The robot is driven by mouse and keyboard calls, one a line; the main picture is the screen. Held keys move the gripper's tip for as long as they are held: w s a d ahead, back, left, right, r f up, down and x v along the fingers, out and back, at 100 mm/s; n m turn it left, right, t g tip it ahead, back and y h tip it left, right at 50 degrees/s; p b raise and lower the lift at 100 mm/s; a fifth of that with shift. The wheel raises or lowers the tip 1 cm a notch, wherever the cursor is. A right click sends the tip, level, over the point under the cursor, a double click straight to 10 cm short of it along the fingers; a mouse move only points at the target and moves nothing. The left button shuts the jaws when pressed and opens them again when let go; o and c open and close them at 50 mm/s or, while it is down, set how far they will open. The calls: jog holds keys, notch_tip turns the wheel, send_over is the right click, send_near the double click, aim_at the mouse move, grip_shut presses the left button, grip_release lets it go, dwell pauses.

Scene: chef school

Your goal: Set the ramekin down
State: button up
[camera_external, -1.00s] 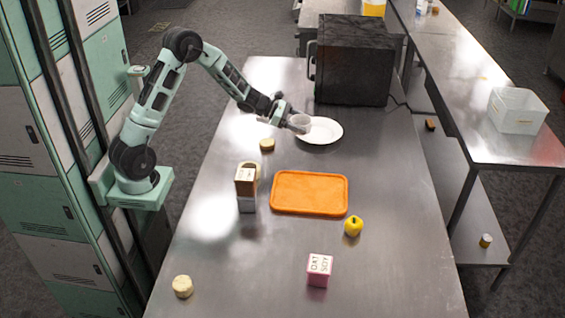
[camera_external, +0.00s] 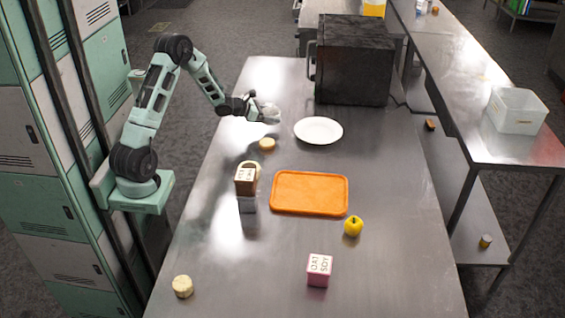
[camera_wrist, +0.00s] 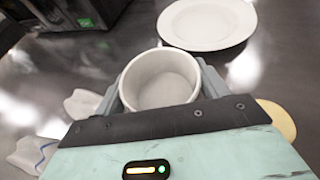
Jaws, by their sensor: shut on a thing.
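The ramekin is a small white round cup, upright and empty. In the wrist view the ramekin (camera_wrist: 162,82) sits between the two fingers of my gripper (camera_wrist: 160,92), which is shut on its sides. In the external view my gripper (camera_external: 264,109) is over the far left part of the steel table, left of the white plate (camera_external: 319,130). The ramekin is small and hard to pick out there. Whether its base touches the table cannot be told.
A tan round piece (camera_external: 267,144) lies just nearer than my gripper. A black oven (camera_external: 352,60) stands at the back. An orange tray (camera_external: 309,193), brown carton (camera_external: 245,181), yellow apple (camera_external: 353,227) and pink carton (camera_external: 319,270) are nearer. Pale crumpled shapes (camera_wrist: 82,103) lie left in the wrist view.

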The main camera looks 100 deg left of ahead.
jog(key=shift+f, duration=1.9)
jog(key=shift+f, duration=0.15)
jog(key=o, duration=1)
jog(key=shift+o, duration=0.2)
